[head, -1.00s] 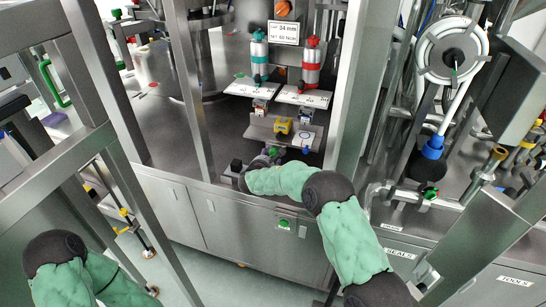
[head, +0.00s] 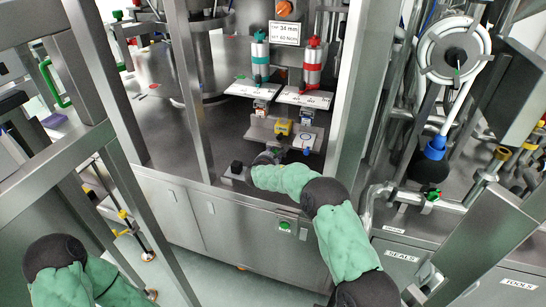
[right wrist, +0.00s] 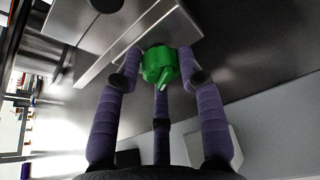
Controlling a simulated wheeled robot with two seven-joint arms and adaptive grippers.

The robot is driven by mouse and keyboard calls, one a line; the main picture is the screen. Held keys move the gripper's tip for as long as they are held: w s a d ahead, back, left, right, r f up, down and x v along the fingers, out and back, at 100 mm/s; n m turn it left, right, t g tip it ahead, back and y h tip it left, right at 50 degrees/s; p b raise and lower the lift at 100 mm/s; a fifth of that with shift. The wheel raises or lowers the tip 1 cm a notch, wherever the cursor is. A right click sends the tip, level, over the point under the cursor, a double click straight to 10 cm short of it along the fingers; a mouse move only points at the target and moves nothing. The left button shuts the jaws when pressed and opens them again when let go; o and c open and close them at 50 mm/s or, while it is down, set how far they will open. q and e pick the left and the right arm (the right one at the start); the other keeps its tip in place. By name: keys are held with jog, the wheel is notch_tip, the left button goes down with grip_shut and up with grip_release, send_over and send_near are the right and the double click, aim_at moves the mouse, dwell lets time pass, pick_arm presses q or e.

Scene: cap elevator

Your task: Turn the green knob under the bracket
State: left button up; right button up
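The green knob (right wrist: 160,65), with a pale pointer, shows in the right wrist view beside the edge of a metal bracket (right wrist: 122,57). My right gripper (right wrist: 160,72) has its purple fingers around the knob, one tip close on each side and the middle finger below it. I cannot tell whether they press on it. In the head view my right gripper (head: 266,158) is at the front of the metal worktop, below the bracket (head: 262,132) with the yellow block, and the knob is hidden. My left arm shows at the lower left; its gripper is out of view.
A green button (head: 285,226) is on the cabinet front.

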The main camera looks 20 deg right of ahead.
jog(key=shift+f+b, duration=0.3)
jog(key=shift+b, duration=0.25)
jog(key=m+b, duration=0.1)
jog(key=b, duration=0.1)
jog(key=shift+s+d+f+y+b, duration=0.1)
jog(key=shift+f+y+b, duration=0.05)
jog(key=shift+y+b, duration=0.15)
jog(key=shift+m+t+y+b, duration=0.3)
jog(key=shift+m+t+b, duration=0.15)
jog(key=shift+m, duration=0.15)
jog(key=shift+s+d+m+t+y, duration=0.1)
jog(key=shift+m+t+y, duration=0.4)
jog(key=shift+m, duration=0.6)
jog(key=shift+f+m, duration=0.1)
jog(key=shift+m, duration=0.2)
jog(key=shift+f+t, duration=0.1)
jog(key=shift+t, duration=0.15)
jog(key=o, duration=1.1)
jog(key=shift+r, duration=0.2)
jog(key=shift+r, duration=0.15)
